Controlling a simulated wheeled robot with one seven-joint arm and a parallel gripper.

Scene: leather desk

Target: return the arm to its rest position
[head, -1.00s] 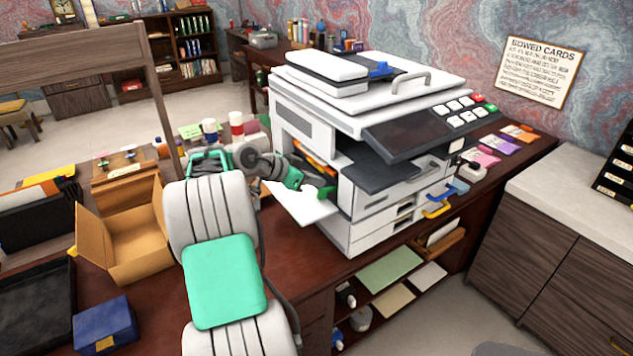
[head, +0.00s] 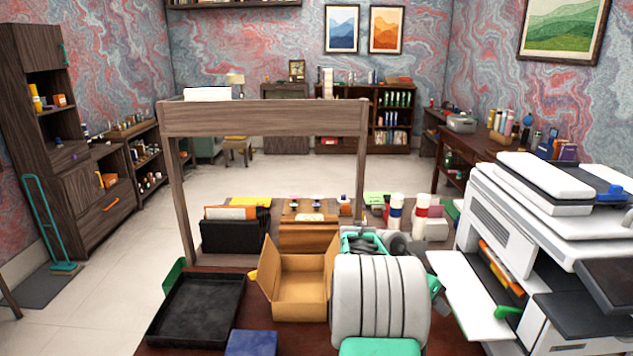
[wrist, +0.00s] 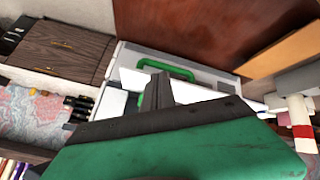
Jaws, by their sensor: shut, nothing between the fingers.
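My arm, with its ribbed pale sleeve and green pad, rises at the bottom middle of the head view. My gripper is mostly hidden behind it there; a bit of green shows by the left edge of the printer's open side panel (head: 470,290). In the wrist view my gripper (wrist: 158,92) is shut and empty, its fingers beyond the green body. Past them are pale printer parts and a green handle (wrist: 166,68). In the head view a green lever (head: 508,312) shows at the printer's open side.
The printer (head: 505,225) stands close on the right. An open cardboard box (head: 300,297), a black tray (head: 198,310) and a blue box (head: 252,343) lie left of my arm. White and red bottles (head: 421,210) stand behind it.

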